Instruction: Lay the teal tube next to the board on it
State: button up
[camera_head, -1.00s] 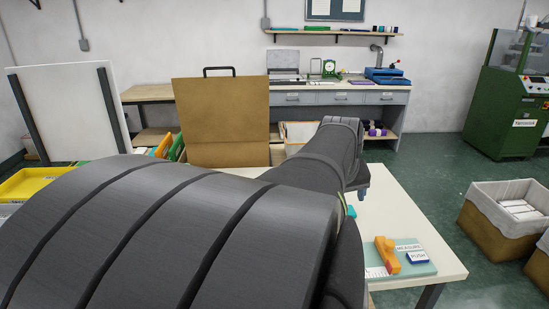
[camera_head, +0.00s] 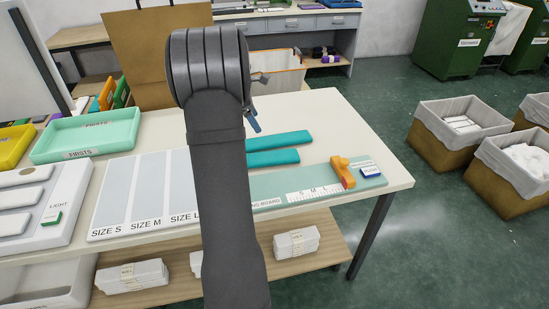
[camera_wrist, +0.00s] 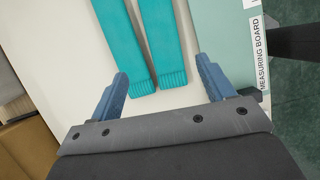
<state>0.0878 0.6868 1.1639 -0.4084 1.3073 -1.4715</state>
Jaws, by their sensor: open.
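Two teal knitted strips lie almost side by side on the table; one teal tube (camera_head: 273,158) is next to the board and the other teal strip (camera_head: 285,140) is behind it. In the wrist view they (camera_wrist: 158,38) (camera_wrist: 122,40) show ribbed ends; whether they join is out of view.
A panel marked SIZE S, M, L (camera_head: 110,205) lies left of the board, partly behind my arm. A green FIRSTS tray (camera_head: 85,140) and a white LIGHT unit (camera_head: 65,180) are further left. Lined bins (camera_head: 455,125) stand on the floor at right.

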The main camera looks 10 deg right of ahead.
send_over(275, 156)
jog(key=a, duration=0.2)
jog(key=f, duration=1)
jog(key=shift+w+a+f, duration=0.15)
jog(key=shift+w+f, duration=0.1)
jog(key=shift+f, duration=0.15)
jog(key=shift+x, duration=2.75)
jog(key=shift+a, duration=0.2)
jog(key=c, duration=0.7)
